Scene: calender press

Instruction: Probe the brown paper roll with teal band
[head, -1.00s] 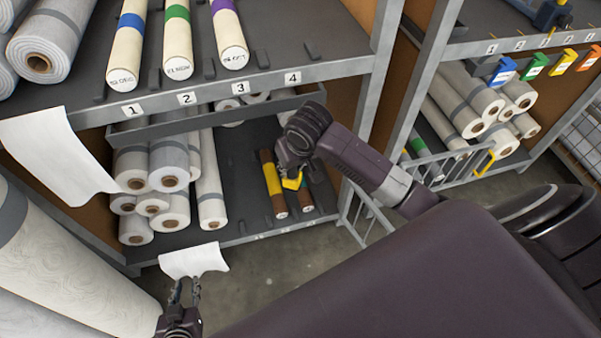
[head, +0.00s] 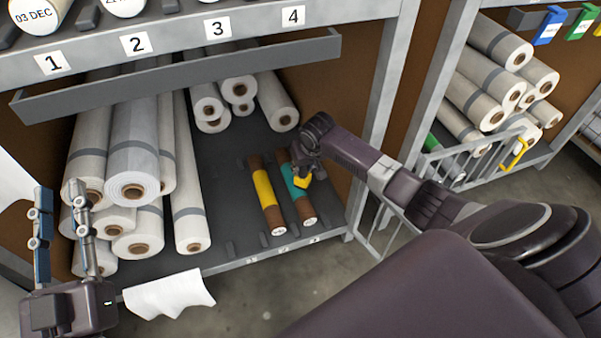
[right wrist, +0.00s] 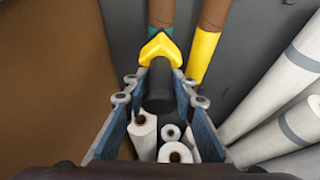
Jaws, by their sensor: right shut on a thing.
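The brown paper roll with teal band (head: 306,211) lies on the lower shelf, right of the brown roll with yellow band (head: 263,188). My right gripper (head: 305,167) is over the teal-banded roll and hides part of it. It is shut on a dark probe with a yellow V-shaped head (right wrist: 160,47). In the right wrist view the yellow head overlaps the teal band (right wrist: 152,32); I cannot tell whether they touch. My left gripper (head: 62,210) is at the lower left, its fingers apart and empty, away from the brown rolls.
White rolls (head: 137,160) are stacked left on the lower shelf, with more at its back. A grey bar (head: 180,76) crosses above the shelf opening. A shelf post (head: 398,90) stands to the right. A white sheet (head: 168,293) hangs at the shelf's front edge.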

